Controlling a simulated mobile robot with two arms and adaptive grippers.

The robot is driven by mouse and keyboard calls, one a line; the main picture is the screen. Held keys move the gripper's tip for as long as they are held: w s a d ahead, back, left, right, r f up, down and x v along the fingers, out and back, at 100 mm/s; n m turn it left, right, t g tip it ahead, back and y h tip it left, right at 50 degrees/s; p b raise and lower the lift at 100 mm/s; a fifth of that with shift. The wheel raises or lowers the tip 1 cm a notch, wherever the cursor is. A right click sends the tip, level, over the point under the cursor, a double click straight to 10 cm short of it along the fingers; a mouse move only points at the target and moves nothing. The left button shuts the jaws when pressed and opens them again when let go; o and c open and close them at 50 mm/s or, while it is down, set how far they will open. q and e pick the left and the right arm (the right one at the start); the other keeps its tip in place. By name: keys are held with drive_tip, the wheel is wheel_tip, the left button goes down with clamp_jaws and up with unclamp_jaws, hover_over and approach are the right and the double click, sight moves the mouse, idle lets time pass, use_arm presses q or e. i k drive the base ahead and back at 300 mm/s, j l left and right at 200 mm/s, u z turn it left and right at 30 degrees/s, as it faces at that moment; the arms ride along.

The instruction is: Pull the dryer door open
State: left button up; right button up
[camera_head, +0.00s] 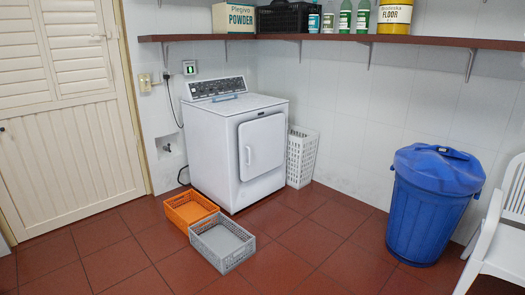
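The white dryer (212,145) stands against the back wall, left of the middle of the head view. Its front faces right and toward me. The dryer door (264,146) is a white panel with rounded corners on that front, and it looks shut. A white upright handle (249,156) sits near the door's left edge. Neither of my grippers shows in this view, and nothing touches the door.
An orange crate (189,223) and a grey crate (233,259) lie on the floor before the dryer. A white basket (302,143) stands right of it. A blue bin (425,220) and white chair (493,262) are at the right. Red tiled floor (310,235) is clear between.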

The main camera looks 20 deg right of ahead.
sight(261, 140)
drive_tip(key=i+l+z, duration=0.15)
drive_tip(key=i, duration=0.5)
drive_tip(key=i+l+z, duration=0.2)
drive_tip(key=i, duration=0.5)
